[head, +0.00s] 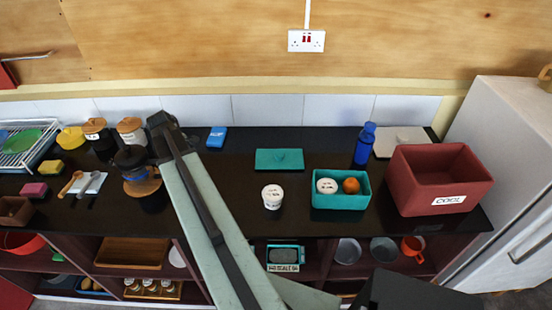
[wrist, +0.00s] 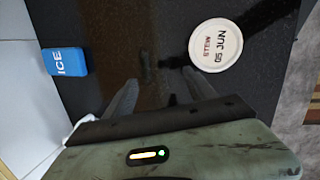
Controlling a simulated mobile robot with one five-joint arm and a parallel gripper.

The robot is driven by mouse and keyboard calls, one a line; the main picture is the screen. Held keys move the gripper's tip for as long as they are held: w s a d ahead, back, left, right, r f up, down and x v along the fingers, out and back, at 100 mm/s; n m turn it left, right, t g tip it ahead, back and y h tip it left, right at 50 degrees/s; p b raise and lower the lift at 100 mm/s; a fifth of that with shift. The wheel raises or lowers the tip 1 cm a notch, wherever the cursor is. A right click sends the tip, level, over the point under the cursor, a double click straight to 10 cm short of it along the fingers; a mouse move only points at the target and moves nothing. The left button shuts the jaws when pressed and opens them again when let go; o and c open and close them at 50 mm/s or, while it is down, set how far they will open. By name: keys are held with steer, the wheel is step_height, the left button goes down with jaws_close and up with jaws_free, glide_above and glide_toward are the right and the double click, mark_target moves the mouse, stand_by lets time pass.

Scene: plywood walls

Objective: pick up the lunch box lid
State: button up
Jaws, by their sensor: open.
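My gripper (wrist: 160,88) is open and empty in the wrist view, above bare dark counter. The lid is not in the wrist view. In the head view I cannot make out my fingers; my pale green arm crosses the counter left of the lid.
A white stew tub (head: 272,196) stands just in front of the lid; it also shows in the wrist view (wrist: 215,46). A blue ice pack (head: 217,137) lies left of the lid. A blue bottle (head: 365,143) and a red cool box (head: 440,180) stand to the right.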

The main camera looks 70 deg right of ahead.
steer(key=s+d+n+g, duration=0.1)
steer(key=s+d+n, duration=0.1)
steer(key=s+d, duration=1.2)
steer(key=n+g, duration=0.2)
glide_toward(279, 154)
steer(key=f, duration=0.1)
steer(key=f+b, duration=0.1)
steer(key=s+f+b, duration=0.1)
steer(key=shift+s+d+f+h+b, duration=0.25)
steer(key=shift+f+h+b, duration=0.05)
steer(key=shift+f, duration=0.05)
steer(key=shift+t, duration=0.3)
steer(key=b+x, duration=0.4)
steer(key=x, duration=0.1)
steer(key=shift+s+d+f+b, duration=0.1)
steer(key=shift+s+b, duration=0.05)
steer(key=shift+b, duration=0.25)
jaws_close()
